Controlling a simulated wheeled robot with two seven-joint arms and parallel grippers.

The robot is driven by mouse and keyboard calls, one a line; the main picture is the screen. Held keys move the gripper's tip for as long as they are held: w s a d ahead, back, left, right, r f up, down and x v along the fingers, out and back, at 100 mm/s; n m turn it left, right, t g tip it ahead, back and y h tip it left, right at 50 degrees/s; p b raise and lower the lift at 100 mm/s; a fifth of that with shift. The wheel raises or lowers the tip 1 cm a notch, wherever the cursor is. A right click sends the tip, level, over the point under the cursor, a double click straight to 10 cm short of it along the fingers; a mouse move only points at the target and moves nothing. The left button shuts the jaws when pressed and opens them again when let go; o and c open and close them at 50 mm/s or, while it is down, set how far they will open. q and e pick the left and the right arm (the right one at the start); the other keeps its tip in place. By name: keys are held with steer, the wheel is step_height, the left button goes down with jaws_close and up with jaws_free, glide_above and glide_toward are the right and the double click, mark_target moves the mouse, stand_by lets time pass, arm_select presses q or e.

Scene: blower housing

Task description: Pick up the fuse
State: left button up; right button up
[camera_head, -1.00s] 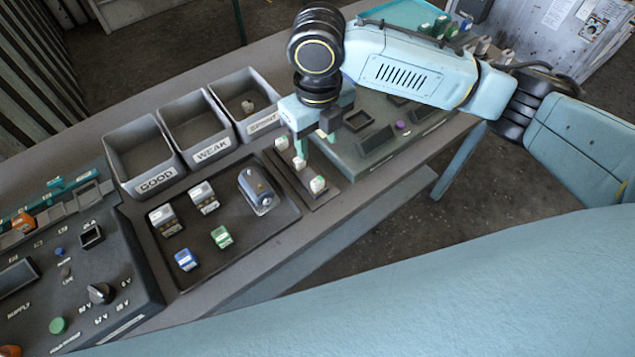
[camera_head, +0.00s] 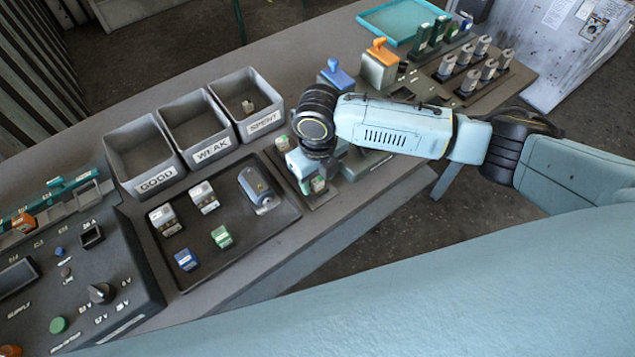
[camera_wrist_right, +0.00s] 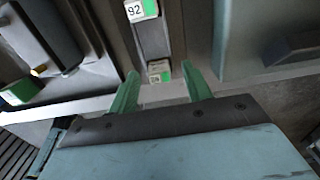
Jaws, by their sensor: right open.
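In the right wrist view the fuse (camera_wrist_right: 160,72) shows between the tips of the open green fingers (camera_wrist_right: 162,78), with gaps on both sides. A second fuse, marked 92 (camera_wrist_right: 142,10), stands farther along the strip; it also shows in the head view (camera_head: 282,143). My left gripper is not in view.
A dark tray (camera_head: 270,222) with several small blocks and a grey device lies left of the strip. Bins marked GOOD (camera_head: 178,173), WEAK (camera_head: 229,143) and SPENT (camera_head: 277,118) stand behind. Blue-handled (camera_head: 337,75) and orange-handled (camera_head: 380,65) units stand at the back right.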

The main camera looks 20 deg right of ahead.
steer(key=c, duration=0.9)
